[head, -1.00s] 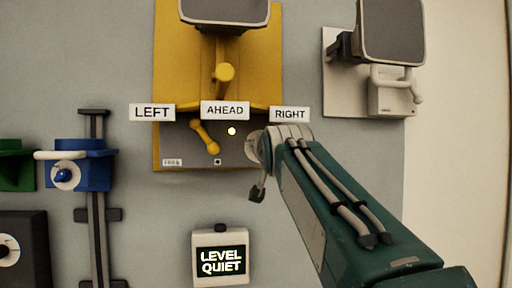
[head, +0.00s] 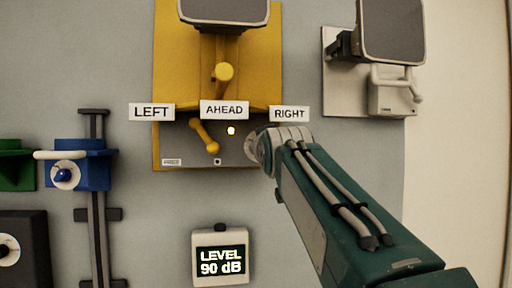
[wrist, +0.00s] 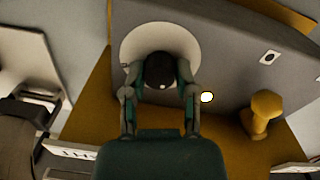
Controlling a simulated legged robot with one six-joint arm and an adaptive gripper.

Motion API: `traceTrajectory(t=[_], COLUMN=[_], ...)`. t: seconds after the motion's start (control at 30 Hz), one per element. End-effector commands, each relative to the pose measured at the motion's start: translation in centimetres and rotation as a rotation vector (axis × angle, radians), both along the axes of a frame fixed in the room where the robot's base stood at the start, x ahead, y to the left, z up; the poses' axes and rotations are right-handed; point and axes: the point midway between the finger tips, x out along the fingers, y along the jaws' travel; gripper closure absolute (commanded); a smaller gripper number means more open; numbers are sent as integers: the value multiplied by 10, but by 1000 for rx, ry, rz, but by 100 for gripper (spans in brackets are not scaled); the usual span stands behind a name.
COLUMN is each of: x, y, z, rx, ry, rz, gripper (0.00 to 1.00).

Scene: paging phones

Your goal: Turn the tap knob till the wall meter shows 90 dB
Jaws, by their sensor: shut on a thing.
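The tap knob (wrist: 160,66) is dark and round with a small pale mark, on a pale round plate (wrist: 133,48) on the yellow unit's grey lower panel. In the wrist view my gripper (wrist: 160,84) has a finger on each side of the knob and is shut on it. In the head view my wrist (head: 268,148) is at the panel's right end and hides the knob. The wall meter (head: 221,255) below reads "LEVEL 90 dB".
A lit lamp (head: 231,131) and a yellow lever (head: 205,136) are left of my wrist. Signs LEFT (head: 152,112), AHEAD (head: 224,110) and RIGHT (head: 289,114) hang above. A white phone unit (head: 391,100) is at upper right, a blue one (head: 80,170) at left.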

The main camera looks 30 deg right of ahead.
Motion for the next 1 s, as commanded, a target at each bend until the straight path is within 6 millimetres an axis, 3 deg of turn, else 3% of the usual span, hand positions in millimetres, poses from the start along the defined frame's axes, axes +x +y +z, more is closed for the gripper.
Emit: traceTrajectory(t=[0.5, 1.0], x=[2, 2], y=[0, 0], z=[-4, -5], rx=[-374, -480], ry=[117, 150], rz=[2, 2], gripper=[100, 100])
